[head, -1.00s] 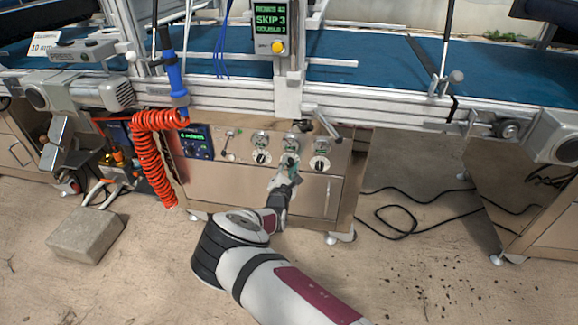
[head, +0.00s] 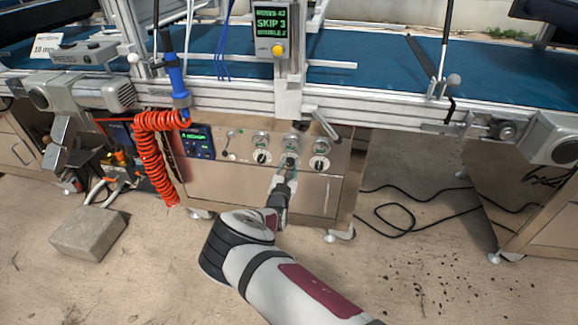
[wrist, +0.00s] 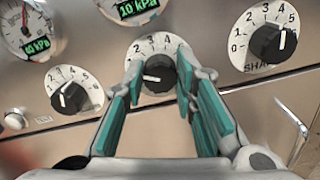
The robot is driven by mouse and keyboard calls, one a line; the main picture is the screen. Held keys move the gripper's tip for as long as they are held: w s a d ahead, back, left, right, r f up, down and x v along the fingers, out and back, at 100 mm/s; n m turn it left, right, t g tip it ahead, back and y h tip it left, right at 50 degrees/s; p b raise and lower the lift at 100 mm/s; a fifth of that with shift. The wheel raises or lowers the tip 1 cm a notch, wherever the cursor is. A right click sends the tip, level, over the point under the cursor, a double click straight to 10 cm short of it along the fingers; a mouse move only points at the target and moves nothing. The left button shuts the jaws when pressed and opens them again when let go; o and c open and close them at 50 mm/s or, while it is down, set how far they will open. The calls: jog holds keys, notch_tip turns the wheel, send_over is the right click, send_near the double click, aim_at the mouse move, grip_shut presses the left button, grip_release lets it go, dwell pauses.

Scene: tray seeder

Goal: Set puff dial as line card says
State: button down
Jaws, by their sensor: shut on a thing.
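The middle dial (wrist: 158,74) is a black knob on a white numbered face in the panel's row of three dials. Its white mark points left, toward the low end of the scale; the left fingers hide some numbers. My gripper (wrist: 160,84) has its teal-padded fingers on both sides of this knob and is shut on it. In the head view my gripper (head: 286,172) reaches up to the panel from below. The left dial (wrist: 70,96) and the right dial (wrist: 274,42), partly labelled "SHA", stand free. The middle dial's label is hidden.
Gauges with kPa readouts (wrist: 36,44) sit above the dials. A screen (head: 270,22) with a yellow button reads "SKIP 3". A white card (head: 46,48) at the far left reads "10 mm". A red coiled hose (head: 152,158) hangs left of the panel. A lever (head: 325,124) juts out above it.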

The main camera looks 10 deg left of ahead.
jog(key=c, duration=1.3)
grip_release()
jog(key=s, duration=1.2)
jog(key=shift+a, duration=0.25)
